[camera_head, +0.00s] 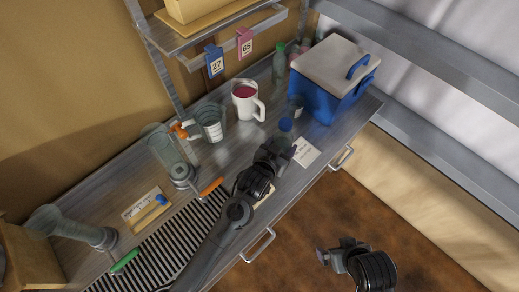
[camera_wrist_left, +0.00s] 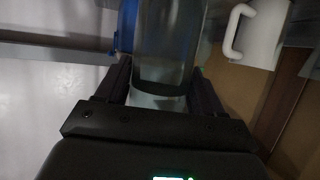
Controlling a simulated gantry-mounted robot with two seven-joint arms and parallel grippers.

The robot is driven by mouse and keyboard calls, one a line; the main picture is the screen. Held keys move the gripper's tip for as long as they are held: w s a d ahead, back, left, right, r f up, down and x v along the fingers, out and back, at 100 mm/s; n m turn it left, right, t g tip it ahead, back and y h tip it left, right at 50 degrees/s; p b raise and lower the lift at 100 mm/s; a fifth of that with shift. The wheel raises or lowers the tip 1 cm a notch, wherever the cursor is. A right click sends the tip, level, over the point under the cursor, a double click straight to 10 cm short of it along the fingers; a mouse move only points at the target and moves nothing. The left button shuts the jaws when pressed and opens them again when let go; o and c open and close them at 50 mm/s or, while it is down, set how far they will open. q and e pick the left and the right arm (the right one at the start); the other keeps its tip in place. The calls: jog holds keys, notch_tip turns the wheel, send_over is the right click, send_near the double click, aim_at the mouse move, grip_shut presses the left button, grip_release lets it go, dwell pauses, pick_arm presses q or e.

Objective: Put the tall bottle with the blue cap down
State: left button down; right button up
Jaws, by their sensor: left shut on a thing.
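The tall bottle shows its blue cap (camera_head: 286,124) in the head view, just beyond my left gripper (camera_head: 276,150), near the front edge of the counter. In the left wrist view the clear bottle body (camera_wrist_left: 167,55) stands between the two black fingers of my left gripper (camera_wrist_left: 165,95), which is shut on it. The gripper hides the lower bottle in the head view, so I cannot tell whether its base touches the counter. My right gripper (camera_head: 340,254) is out over the floor, away from the counter; its fingers are too unclear to judge.
Near the bottle are a small grey cup (camera_head: 296,105), a blue cooler (camera_head: 325,88), a white card (camera_head: 306,152) and a white mug (camera_head: 246,101). A clear jug (camera_head: 211,123) and glass cylinders (camera_head: 164,149) stand further left. A slotted grate (camera_head: 150,250) lies in front.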

pick_arm(q)
jog(key=shift+w+a+f+b, duration=0.15)
jog(key=shift+w+a+f, duration=0.65)
jog(key=shift+a+f, duration=0.55)
jog(key=shift+w+a+f+b, duration=0.15)
jog(key=shift+w+a+f, duration=0.8)
jog(key=shift+f, duration=0.65)
jog(key=shift+w+a+f+b, duration=0.15)
jog(key=shift+w+a+f, duration=0.55)
jog(key=shift+a+f, duration=0.65)
jog(key=shift+d+f, duration=0.15)
jog(key=shift+f, duration=0.05)
jog(key=shift+f, duration=0.1)
jog(key=shift+c, duration=0.7)
grip_release()
jog(key=shift+f, duration=0.1)
